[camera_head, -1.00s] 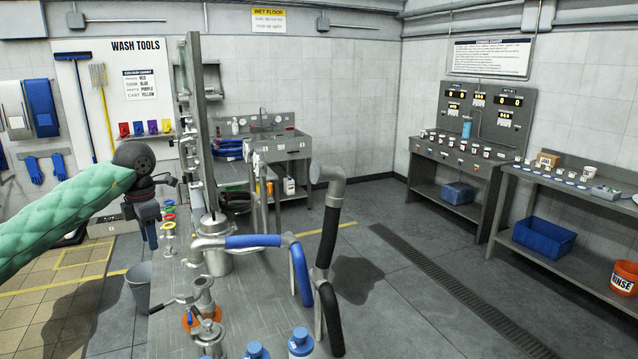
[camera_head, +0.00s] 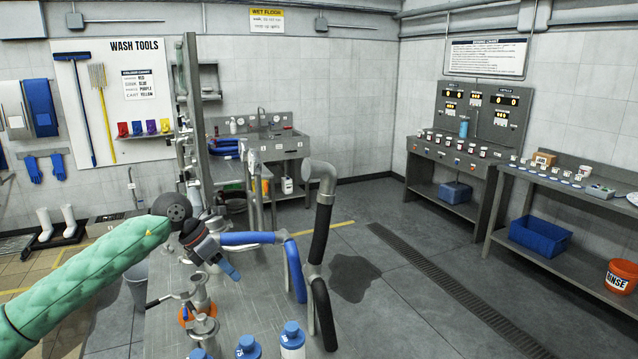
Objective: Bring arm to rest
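My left arm (camera_head: 90,275), in a quilted green sleeve, comes in from the left. Its gripper (camera_head: 231,271) hangs over the steel bench, in front of the blue-wrapped pipe, with its blue-tipped end pointing down and right. No held object shows at the tip, and the fingers are too small and close together to tell open from shut. My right arm and gripper are not in view.
The steel bench (camera_head: 255,318) carries pipe fittings, a blue hose (camera_head: 295,270), a black hose (camera_head: 322,232) and several blue-capped bottles (camera_head: 292,340). A grey bucket (camera_head: 137,285) stands left of it. The floor (camera_head: 420,320) to the right is open, with a drain grate.

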